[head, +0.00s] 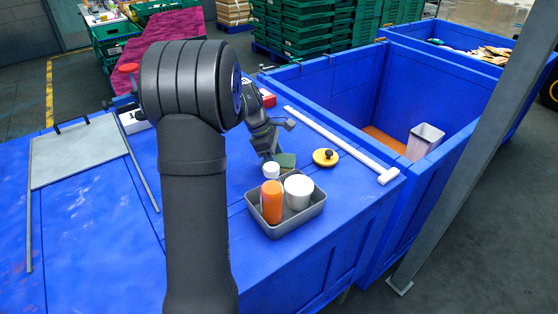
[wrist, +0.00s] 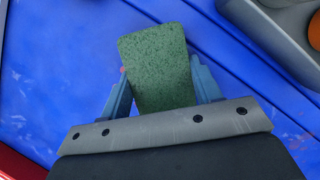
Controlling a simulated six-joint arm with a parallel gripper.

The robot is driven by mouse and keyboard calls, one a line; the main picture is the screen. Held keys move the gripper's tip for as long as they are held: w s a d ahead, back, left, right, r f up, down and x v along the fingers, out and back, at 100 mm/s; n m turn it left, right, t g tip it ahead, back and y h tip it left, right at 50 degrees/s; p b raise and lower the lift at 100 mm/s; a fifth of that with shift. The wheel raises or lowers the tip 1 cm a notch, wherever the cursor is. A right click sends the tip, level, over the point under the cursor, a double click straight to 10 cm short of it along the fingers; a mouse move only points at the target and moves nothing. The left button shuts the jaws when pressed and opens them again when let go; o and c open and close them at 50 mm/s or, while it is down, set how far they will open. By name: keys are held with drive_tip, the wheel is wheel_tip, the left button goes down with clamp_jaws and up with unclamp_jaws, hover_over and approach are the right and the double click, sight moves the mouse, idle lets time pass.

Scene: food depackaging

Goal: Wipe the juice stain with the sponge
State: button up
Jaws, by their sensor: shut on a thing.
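The sponge (wrist: 157,65) is a green speckled block. In the wrist view it sits between the two blue fingers of my gripper (wrist: 163,88), which is shut on it. In the head view the green sponge (head: 286,160) shows below my gripper (head: 275,150), just behind the grey tray, over the blue table. I cannot tell whether the sponge touches the table. No clear juice stain shows; faint reddish marks (head: 22,240) lie at the left edge of the table, and I cannot tell what they are.
A yellow lid (head: 326,157) and a long white squeegee-like tool (head: 340,145) lie to the right. A grey board (head: 78,155) lies at the left. A blue bin (head: 345,80) adjoins the table.

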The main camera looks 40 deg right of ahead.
drive_tip(key=shift+w, duration=0.5)
drive_tip(key=shift+w+f, duration=0.1)
drive_tip(key=shift+w, duration=2.2)
drive_tip(key=shift+s, duration=3.9)
drive_tip(key=w, duration=0.5)
drive_tip(key=shift+w, duration=1.1)
drive_tip(key=shift+w+r, duration=0.25)
drive_tip(key=shift+w, duration=0.05)
wheel_tip(320, 180, up, 8)
drive_tip(key=shift+f, duration=0.15)
drive_tip(key=shift+s, duration=0.1)
